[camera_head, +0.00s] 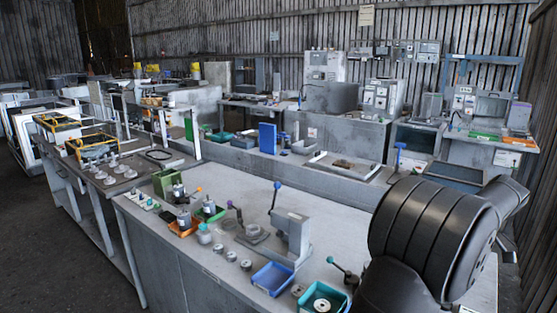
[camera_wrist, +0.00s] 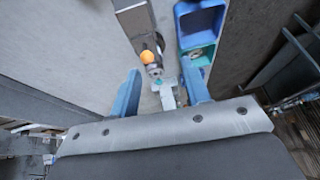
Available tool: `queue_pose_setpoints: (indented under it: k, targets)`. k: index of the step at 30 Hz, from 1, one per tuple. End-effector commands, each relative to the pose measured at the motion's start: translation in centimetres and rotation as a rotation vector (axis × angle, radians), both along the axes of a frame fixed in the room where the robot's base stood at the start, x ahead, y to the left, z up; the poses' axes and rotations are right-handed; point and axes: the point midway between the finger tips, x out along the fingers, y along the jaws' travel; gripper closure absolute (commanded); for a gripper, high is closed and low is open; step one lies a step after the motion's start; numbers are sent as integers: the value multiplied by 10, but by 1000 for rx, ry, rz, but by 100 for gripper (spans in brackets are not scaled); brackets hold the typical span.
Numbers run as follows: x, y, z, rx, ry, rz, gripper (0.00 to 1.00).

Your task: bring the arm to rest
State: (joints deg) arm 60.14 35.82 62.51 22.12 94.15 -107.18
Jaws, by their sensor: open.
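My gripper (camera_wrist: 161,72) shows in the wrist view, its two blue fingers wide apart. A small light grey piece (camera_wrist: 168,96) with a teal part shows between them; I cannot tell whether it touches a finger. Just beyond is a grey metal fixture (camera_wrist: 134,22) with an orange knob (camera_wrist: 147,57). In the head view my dark, ribbed arm (camera_head: 425,235) fills the lower right, over the near bench. My gripper is hidden there.
The bench (camera_head: 240,183) holds a lever press (camera_head: 291,236), a blue tray (camera_head: 272,279), a teal tray (camera_head: 321,304) with a round part, and a teal-knobbed clamp (camera_head: 343,275). Small motors and round parts stand further left.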

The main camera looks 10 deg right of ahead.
Motion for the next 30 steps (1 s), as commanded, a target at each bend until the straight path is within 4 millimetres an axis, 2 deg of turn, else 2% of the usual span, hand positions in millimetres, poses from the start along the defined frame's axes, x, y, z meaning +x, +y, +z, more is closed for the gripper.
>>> queue_pose_setpoints:
  k: [4,12,25,30]
  targets:
    - [15,8,14,-88,73,9,57]
    - [29,17,33,-204,156,3,57]
    - [32,18,38,-235,175,-2,57]
    - [24,24,46,-249,178,-4,24]
